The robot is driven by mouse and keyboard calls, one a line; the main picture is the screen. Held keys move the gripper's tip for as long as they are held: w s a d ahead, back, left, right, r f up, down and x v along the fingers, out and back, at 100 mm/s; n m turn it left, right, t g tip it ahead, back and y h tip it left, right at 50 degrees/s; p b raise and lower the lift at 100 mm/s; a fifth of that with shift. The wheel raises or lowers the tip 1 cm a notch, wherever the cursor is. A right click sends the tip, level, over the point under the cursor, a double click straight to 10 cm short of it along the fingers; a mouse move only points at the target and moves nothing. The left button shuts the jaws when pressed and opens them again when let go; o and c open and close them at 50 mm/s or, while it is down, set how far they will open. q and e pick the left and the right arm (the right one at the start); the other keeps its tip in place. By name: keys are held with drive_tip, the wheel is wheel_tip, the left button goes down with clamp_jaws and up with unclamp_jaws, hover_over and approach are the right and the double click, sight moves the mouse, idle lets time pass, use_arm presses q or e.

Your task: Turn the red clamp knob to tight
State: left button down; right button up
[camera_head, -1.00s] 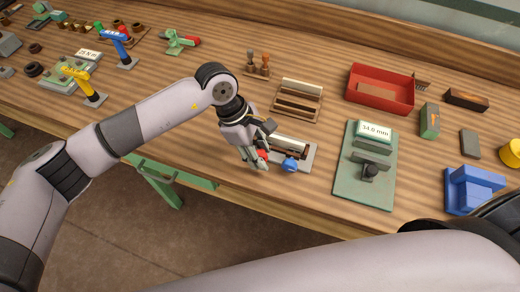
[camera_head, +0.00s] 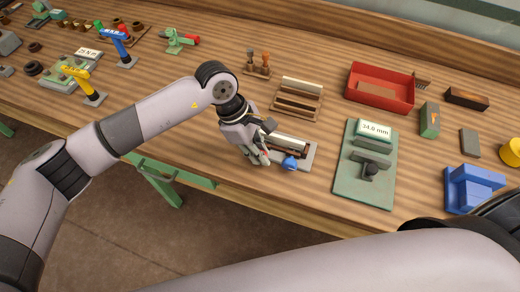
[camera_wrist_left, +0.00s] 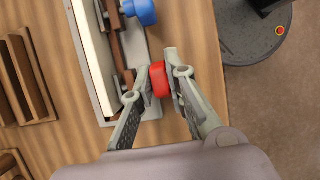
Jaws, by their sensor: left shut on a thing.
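The red clamp knob (camera_wrist_left: 159,79) shows between my left gripper's fingers in the left wrist view. In the head view the fingers mostly hide it. My left gripper (camera_head: 258,158) is shut on it, and the left wrist view shows a finger on each side (camera_wrist_left: 160,78). The knob sits at one end of a grey fixture (camera_head: 306,164) with a pale bar and a brown strip. A blue knob (camera_head: 290,162) stands beside it on the same fixture and also shows in the left wrist view (camera_wrist_left: 141,11). My right gripper is not in view.
A green plate (camera_head: 350,186) with a "34.0 mm" display stands to the right. Behind are a slotted wooden rack (camera_head: 298,98) and a red tray (camera_head: 358,92). A blue block (camera_head: 470,190) is at the right. The table's front edge is close to the fixture.

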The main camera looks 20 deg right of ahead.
use_arm(q)
drive_tip(key=t+y+b, duration=0.1)
drive_tip(key=b, duration=0.1)
drive_tip(key=t+y+b, duration=0.1)
drive_tip(key=b, duration=0.1)
drive_tip(key=y+b, duration=0.2)
drive_tip(key=shift+s+d+f+t+b, duration=0.2)
drive_tip(key=shift+d+f+t+b, duration=0.1)
drive_tip(key=shift+d+t, duration=0.1)
drive_tip(key=shift+s+d+t+y+b, duration=0.15)
drive_tip(key=shift+t+y+b, duration=0.45)
drive_tip(key=shift+y+b, duration=0.6)
drive_tip(key=shift+r, duration=0.1)
drive_tip(key=c, duration=1.6)
unclamp_jaws()
